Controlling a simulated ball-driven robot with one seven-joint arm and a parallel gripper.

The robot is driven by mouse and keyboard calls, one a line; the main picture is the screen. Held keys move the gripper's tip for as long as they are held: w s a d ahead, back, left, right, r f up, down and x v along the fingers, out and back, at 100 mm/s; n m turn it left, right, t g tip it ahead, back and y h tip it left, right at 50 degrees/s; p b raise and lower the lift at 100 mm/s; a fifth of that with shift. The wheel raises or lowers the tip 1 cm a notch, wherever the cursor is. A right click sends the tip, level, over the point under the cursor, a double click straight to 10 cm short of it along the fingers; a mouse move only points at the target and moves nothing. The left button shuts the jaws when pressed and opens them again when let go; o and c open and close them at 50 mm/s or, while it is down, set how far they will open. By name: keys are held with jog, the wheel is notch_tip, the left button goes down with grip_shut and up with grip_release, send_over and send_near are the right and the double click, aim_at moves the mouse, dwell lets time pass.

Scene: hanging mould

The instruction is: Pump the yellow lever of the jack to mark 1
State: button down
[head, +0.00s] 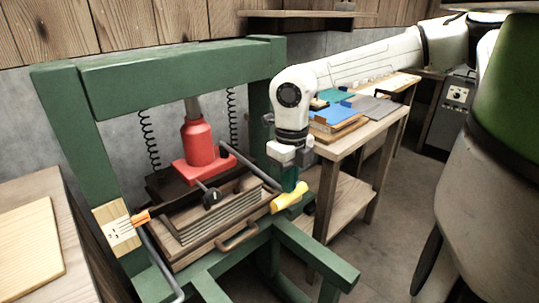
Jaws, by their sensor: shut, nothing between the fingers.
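The red jack (198,140) stands inside the green press frame (180,77). The yellow lever (289,198) shows at the right side of the press, slanting up to the right. My gripper (290,183) points down from the white arm, shut and empty, with its tips right above the yellow lever. I cannot tell whether they touch it. A pale wooden plate with dark marks (118,230) is fixed on the left post, with an orange pointer (141,216) at its right edge. The marks are too small to read.
Below the jack is a wooden mould (215,222) with a front handle, and a black knob (211,198). A bench with blue and brown boards (340,110) stands close behind my gripper. A wooden table (40,275) is at left. Floor (385,240) is clear at right.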

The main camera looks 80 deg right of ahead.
notch_tip(320, 180, down, 4)
jog(key=b, duration=0.2)
jog(key=shift+b, duration=0.4)
notch_tip(320, 180, up, 14)
jog(key=p, duration=1)
jog(key=shift+r, duration=0.25)
jog(key=shift+f, duration=0.1)
notch_tip(320, 180, down, 7)
jog(key=b, duration=0.6)
jog(key=shift+f, duration=0.1)
notch_tip(320, 180, up, 7)
jog(key=p, duration=0.5)
jog(key=shift+r, duration=0.2)
